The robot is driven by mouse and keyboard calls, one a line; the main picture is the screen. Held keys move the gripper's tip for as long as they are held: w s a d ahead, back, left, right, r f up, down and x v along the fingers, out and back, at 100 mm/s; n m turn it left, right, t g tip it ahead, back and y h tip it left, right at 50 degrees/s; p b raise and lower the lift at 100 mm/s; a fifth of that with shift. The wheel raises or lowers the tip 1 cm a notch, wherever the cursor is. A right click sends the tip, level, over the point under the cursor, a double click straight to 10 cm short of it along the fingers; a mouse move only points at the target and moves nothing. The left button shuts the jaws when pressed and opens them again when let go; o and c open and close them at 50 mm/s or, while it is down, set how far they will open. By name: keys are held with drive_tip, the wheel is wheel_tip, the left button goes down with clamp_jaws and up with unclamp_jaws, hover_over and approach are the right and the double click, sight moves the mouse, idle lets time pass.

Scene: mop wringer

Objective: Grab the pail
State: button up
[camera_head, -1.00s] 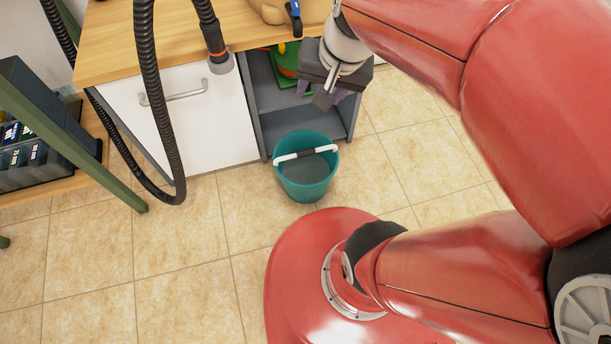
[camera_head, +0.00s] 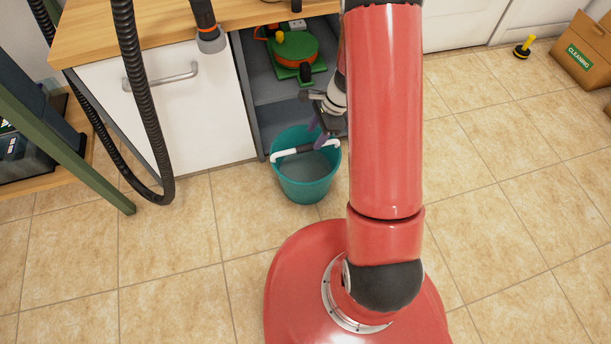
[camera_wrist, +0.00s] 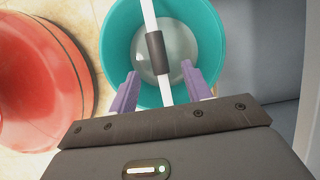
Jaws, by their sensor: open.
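The teal pail (camera_head: 306,181) stands upright on the tiled floor in front of the open cabinet. Its white handle (camera_head: 279,157) with a dark grip lies across the top. In the wrist view the pail (camera_wrist: 118,45) is below my gripper (camera_wrist: 160,90), and the handle (camera_wrist: 149,14) with its dark grip (camera_wrist: 157,53) runs between the two purple fingers. The fingers are open, one on each side of the handle and apart from it. In the head view my gripper (camera_head: 322,135) is over the pail's back right rim, partly hidden by my arm.
The grey open cabinet (camera_head: 252,108) stands right behind the pail, with a green and orange item (camera_head: 292,50) on its shelf. A black hose (camera_head: 140,90) hangs at the left. A cardboard box (camera_head: 585,55) lies far right.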

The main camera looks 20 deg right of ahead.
sight(307, 144)
drive_tip(key=x, duration=0.3)
drive_tip(key=b+x, duration=0.1)
drive_tip(key=x, duration=0.3)
drive_tip(key=shift+s+a+r, duration=0.1)
drive_tip(key=shift+a+r, duration=0.05)
drive_tip(key=shift+a, duration=0.2)
clamp_jaws()
drive_tip(key=shift+r, duration=0.1)
idle(0.9)
